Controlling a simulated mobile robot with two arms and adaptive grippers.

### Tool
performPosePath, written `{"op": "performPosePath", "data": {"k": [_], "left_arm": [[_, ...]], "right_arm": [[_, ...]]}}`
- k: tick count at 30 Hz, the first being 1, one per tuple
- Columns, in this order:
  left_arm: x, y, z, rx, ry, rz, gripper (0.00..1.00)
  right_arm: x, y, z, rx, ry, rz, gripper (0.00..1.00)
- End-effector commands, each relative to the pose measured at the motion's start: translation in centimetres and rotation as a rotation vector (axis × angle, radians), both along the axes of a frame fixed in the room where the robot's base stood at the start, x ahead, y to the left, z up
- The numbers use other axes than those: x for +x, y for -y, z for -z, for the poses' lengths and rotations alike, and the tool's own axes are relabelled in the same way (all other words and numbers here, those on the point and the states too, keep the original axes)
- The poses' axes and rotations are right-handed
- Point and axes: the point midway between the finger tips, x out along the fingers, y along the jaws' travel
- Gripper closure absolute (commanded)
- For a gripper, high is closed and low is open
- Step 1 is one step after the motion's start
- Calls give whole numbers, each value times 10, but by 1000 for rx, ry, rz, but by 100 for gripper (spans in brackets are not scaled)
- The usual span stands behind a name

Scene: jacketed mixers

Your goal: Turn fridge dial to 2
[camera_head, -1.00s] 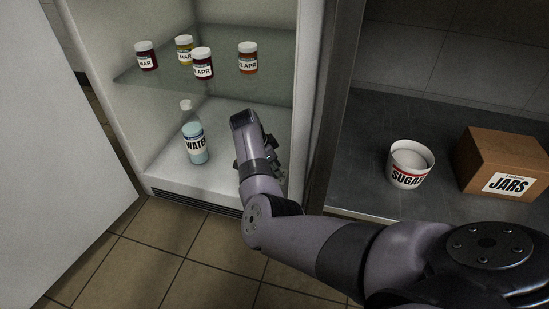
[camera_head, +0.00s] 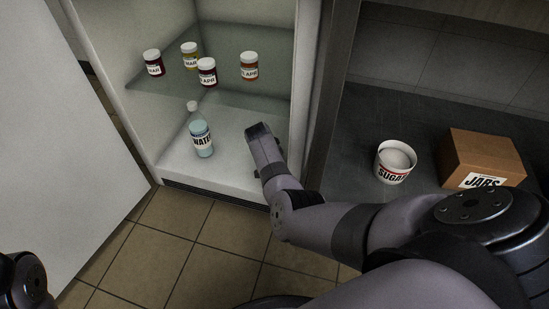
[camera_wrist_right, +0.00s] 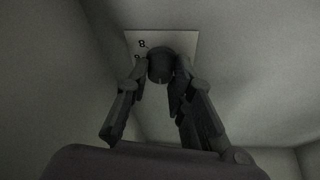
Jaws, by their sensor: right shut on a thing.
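The fridge (camera_head: 180,177) stands open in the head view, and my right arm reaches into its lower right side. The fridge dial (camera_wrist_right: 160,66) is a dark round knob on a pale plate (camera_wrist_right: 185,42) in the right wrist view. An "8" shows on the plate left of the knob; the other marks are partly hidden. My right gripper (camera_wrist_right: 160,75) is shut on the dial, one finger on each side. The dial and right fingertips are hidden in the head view. I do not see my left gripper; only a dark part shows at the lower left corner.
A water bottle (camera_head: 201,138) stands on the fridge floor, left of my right arm. Several jars (camera_head: 207,73) stand on the glass shelf (camera_head: 225,92). The open door (camera_head: 70,140) is at left. A sugar tub (camera_head: 395,164) and jars box (camera_head: 481,158) sit on the right counter.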

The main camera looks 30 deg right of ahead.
Motion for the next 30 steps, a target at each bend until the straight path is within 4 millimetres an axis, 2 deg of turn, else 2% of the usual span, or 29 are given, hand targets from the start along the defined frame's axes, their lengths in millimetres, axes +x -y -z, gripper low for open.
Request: {"op": "performPosePath", "data": {"k": [16,17,25,30], "left_arm": [[2,0,2,-1,-13,1,100],[2,0,2,-1,-13,1,100],[2,0,2,-1,-14,1,100],[2,0,2,-1,-14,1,100]], "right_arm": [[-1,0,1,0,-3,-24,100],[-1,0,1,0,-3,-24,76],[0,0,1,1,-1,-22,58],[0,0,0,0,-1,-22,58]]}}
